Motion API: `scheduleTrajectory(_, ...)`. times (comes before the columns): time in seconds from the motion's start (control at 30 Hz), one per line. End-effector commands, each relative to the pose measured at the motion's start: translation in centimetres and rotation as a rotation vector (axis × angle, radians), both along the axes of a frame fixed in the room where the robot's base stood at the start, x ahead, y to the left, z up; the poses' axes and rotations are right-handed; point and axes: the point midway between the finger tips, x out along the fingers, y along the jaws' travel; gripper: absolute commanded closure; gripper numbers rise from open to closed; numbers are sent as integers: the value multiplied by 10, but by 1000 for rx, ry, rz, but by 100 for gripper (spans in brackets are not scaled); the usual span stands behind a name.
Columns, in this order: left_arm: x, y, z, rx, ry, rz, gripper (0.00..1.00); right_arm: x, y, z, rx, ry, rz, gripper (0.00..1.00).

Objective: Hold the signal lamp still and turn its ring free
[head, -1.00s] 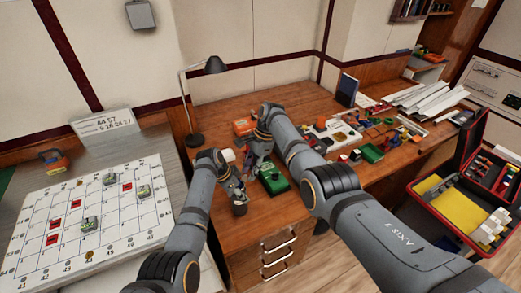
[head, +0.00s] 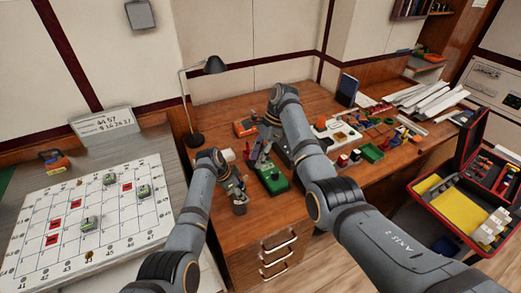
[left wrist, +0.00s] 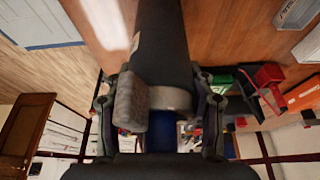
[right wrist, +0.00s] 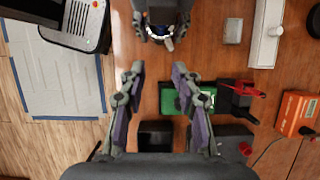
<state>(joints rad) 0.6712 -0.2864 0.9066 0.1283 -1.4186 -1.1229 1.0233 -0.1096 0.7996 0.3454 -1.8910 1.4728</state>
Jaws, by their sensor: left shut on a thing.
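My left gripper (head: 240,190) is low over the front left of the desk. It is shut on a small part, apparently the signal lamp, which shows in the right wrist view (right wrist: 165,38) as a pale, small end between the fingers. Its ring is too small to tell apart. In the left wrist view a dark, grey-collared shape fills the space between the fingers (left wrist: 158,110). My right gripper (head: 263,157) is to the right of the left one. In the right wrist view its fingers (right wrist: 158,75) are apart with bare wood between them, and the left gripper is beyond, not touching.
An orange box (head: 243,128) is behind. Several small parts crowd the desk's right half. A desk lamp (head: 195,138) stands at the back left. An open red case (head: 462,222) is at the right.

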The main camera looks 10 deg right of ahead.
Motion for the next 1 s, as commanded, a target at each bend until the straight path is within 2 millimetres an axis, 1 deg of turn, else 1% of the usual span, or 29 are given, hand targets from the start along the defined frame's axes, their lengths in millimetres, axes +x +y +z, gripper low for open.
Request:
scheduleTrajectory(0.03,0,-1,1,-1,-1,-1,100,2,-3,7,0,-3,-1,68)
scheduleTrajectory(0.1,0,-1,1,-1,0,-1,100,3,-6,16,0,-3,-1,68)
scheduleTrajectory(0.2,0,-1,1,-1,0,-1,100,3,-9,22,1,-2,-1,68)
scheduleTrajectory(0.3,0,-1,1,-1,0,-1,100,3,-10,25,1,-3,-1,68)
scheduleTrajectory(0.57,0,-1,0,-1,1,-2,100,4,-10,26,1,-4,2,68)
scheduleTrajectory(0.67,-1,-1,0,-1,1,-2,100,4,-9,25,1,-24,52,68)
scheduleTrajectory(0.77,-1,-1,0,-1,1,-2,100,3,-5,25,2,-85,203,68)
scheduleTrajectory(0.87,-1,-1,0,-2,2,-2,100,3,0,24,2,-178,452,68)
scheduleTrajectory(1.0,-1,-1,0,-2,2,-2,100,3,7,23,4,-313,859,68)
